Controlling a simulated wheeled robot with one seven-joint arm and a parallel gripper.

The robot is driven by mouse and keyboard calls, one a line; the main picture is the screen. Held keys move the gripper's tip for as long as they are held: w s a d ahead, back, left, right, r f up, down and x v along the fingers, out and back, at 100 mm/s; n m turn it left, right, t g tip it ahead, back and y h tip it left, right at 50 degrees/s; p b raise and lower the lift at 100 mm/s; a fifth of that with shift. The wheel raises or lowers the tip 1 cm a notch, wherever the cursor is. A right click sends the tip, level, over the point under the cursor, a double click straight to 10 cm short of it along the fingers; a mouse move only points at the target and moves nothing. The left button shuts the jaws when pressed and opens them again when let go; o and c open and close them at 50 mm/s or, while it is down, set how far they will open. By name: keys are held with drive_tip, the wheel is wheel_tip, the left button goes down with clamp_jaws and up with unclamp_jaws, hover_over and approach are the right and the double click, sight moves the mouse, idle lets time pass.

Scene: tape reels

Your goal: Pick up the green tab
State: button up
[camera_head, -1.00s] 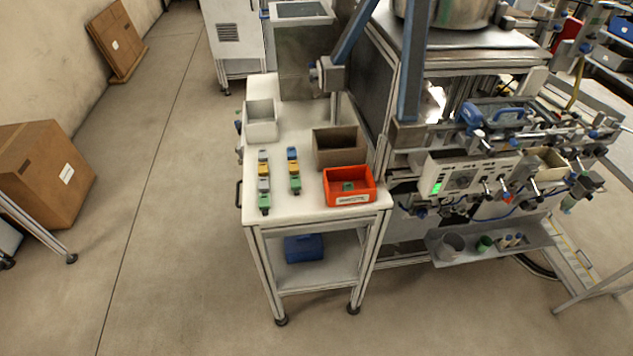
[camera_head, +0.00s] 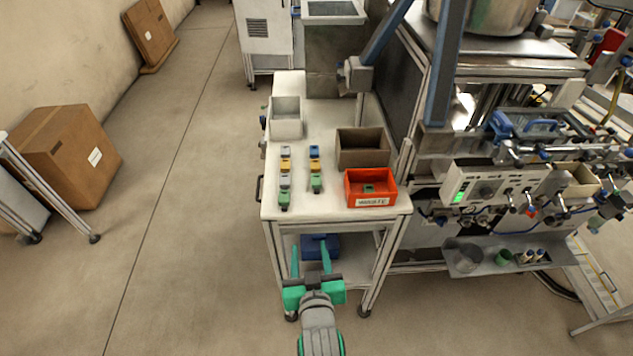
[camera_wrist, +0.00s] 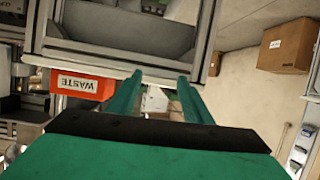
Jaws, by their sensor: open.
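Small green pieces show in the head view: one (camera_head: 284,198) at the near end of the left row on the white table, one (camera_head: 316,184) at the near end of the right row. Another green piece (camera_head: 368,188) lies inside the red WASTE bin. I cannot tell which of them is the green tab. My gripper (camera_head: 310,250) is open and empty, in front of the table, below the tabletop in the picture and apart from the pieces. Its fingers also show in the wrist view (camera_wrist: 160,82), where the rows are not visible.
The white table (camera_head: 330,212) carries the red WASTE bin (camera_head: 371,202), a brown bin (camera_head: 362,150) and a pale bin (camera_head: 286,123). A blue box (camera_head: 312,248) sits on its lower shelf. Machinery stands close on the right.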

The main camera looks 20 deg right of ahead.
drive_tip(key=w+d+r+m, duration=0.1)
drive_tip(key=w+d+r, duration=0.45)
drive_tip(key=r, duration=0.25)
approach(317, 183)
drive_tip(key=w, duration=0.1)
drive_tip(key=w+f, duration=0.1)
drive_tip(key=shift+w+d+g, duration=0.2)
drive_tip(key=shift+w+g, duration=0.15)
drive_tip(key=shift+g, duration=0.05)
drive_tip(key=shift+h, duration=0.3)
drive_tip(key=x, duration=0.5)
drive_tip(key=shift+w+r, duration=0.15)
drive_tip(key=shift+a, duration=0.1)
drive_tip(key=c, duration=1.1)
